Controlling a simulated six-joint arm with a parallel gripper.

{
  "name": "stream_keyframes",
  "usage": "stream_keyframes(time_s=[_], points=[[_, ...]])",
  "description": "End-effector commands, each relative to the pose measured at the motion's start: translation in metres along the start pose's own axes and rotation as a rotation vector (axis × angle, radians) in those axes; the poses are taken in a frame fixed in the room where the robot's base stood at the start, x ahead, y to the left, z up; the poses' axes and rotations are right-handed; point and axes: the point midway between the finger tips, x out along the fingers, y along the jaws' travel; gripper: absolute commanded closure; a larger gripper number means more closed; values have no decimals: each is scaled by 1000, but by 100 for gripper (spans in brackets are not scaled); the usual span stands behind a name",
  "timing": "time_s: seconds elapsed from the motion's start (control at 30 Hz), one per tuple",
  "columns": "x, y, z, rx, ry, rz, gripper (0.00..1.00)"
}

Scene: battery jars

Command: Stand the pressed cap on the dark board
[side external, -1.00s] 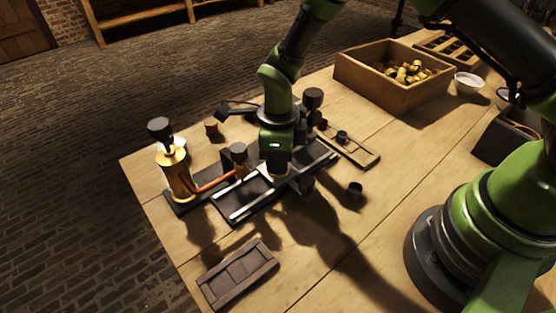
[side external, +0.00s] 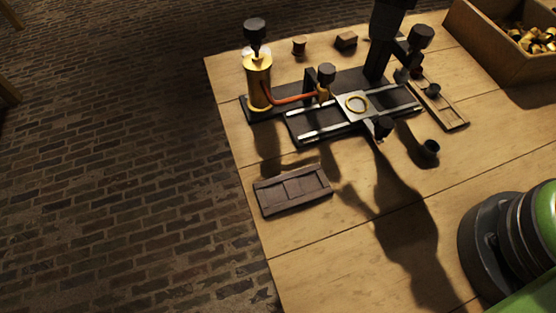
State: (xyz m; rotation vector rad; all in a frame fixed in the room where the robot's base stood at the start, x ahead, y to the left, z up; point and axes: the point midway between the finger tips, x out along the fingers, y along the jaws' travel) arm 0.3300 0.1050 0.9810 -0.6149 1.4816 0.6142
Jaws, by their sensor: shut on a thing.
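The dark board (side external: 290,190) lies flat on the table's front left part, with shallow recessed panels and nothing standing on it. A dark knob (side external: 383,127) is at the plate's near edge. I cannot pick out the pressed cap with certainty. My gripper is outside the picture, so what it holds is hidden; only my base shows at the right, and a long arm-like shadow crosses the table.
A brass cylinder (side external: 259,83) with a red hose (side external: 295,99) stands left of the rails. A dark column (side external: 378,62) stands behind them. A crate (side external: 482,45) is upper right. Table around the board is clear.

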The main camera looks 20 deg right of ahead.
Motion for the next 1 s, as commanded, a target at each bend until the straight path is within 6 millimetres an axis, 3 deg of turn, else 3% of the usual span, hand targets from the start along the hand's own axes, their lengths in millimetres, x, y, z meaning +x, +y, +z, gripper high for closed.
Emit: stream_keyframes(time_s=[0.27, 0.47, 0.7, 1.0], points=[[-4, 38, 23, -300, 0, 1, 96], [-3, 89, 45, -674, 0, 1, 96], [-3, 164, 62, -1185, -1, 1, 96], [-3, 219, 64, -1556, -1, 2, 96]])
